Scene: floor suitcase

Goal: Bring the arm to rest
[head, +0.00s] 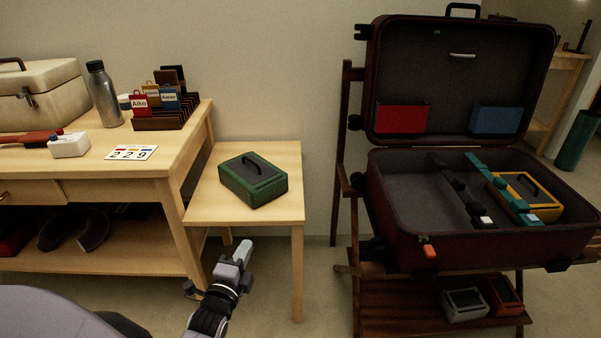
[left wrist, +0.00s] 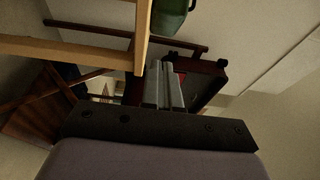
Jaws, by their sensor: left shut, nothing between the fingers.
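My left gripper (head: 243,250) is in front of the small side table (head: 225,207), below the level of its top. Its fingers are shut with nothing between them, and it touches no object that I can see. In the left wrist view the closed fingers (left wrist: 163,85) point toward the suitcase stand, with the table's edge (left wrist: 142,35) close by. A green case (head: 253,179) with a dark handle lies on the side table, and part of it shows at the top of the left wrist view (left wrist: 170,14). My right gripper is not in view.
An open dark red suitcase (head: 480,240) rests on a wooden stand (head: 345,180) at right, with a yellow case (head: 540,186) inside. A workbench (head: 90,170) at left carries a bottle (head: 104,95), a toolbox (head: 50,98) and a tag rack (head: 165,122). Floor between table and stand is clear.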

